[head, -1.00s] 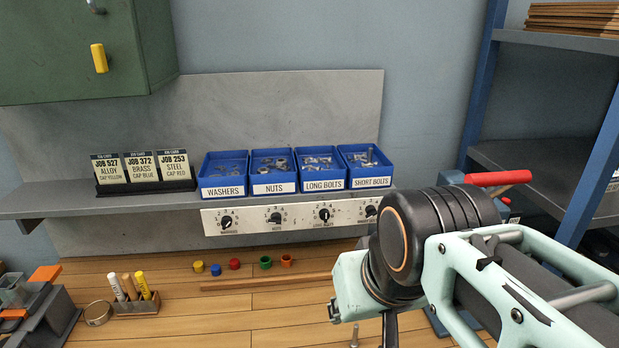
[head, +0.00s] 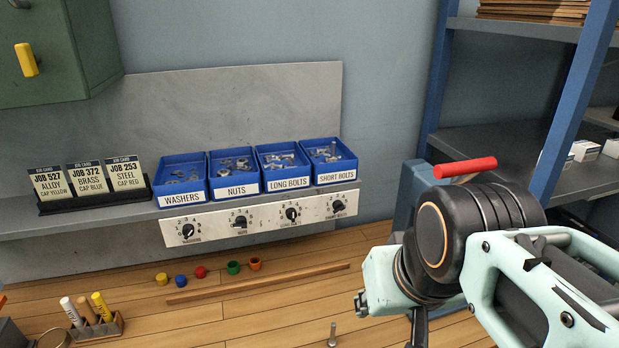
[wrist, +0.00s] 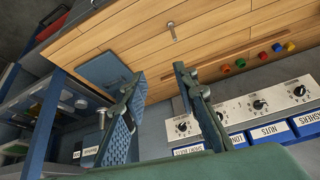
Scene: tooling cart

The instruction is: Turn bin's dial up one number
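Four blue bins stand in a row on the grey shelf: washers (head: 181,178), nuts (head: 234,172), long bolts (head: 284,165) and short bolts (head: 329,161). Below them a pale panel (head: 262,222) carries black dials: washers (head: 187,231), nuts (head: 240,222), long bolts (head: 292,213), short bolts (head: 338,207). The wrist view shows these dials too, short bolts (wrist: 183,127) nearest my gripper (wrist: 160,95). My gripper is open and empty, its fingers apart and touching no dial. The head view hides most of the fingers behind my arm. The exact dial settings are too small to read surely.
Job cards (head: 92,182) stand left of the bins. Coloured caps (head: 201,272) and a wooden strip (head: 258,284) lie on the bench below. A bolt (head: 332,334) stands near the front. A red-handled device (head: 464,168) and blue rack (head: 440,70) are at right.

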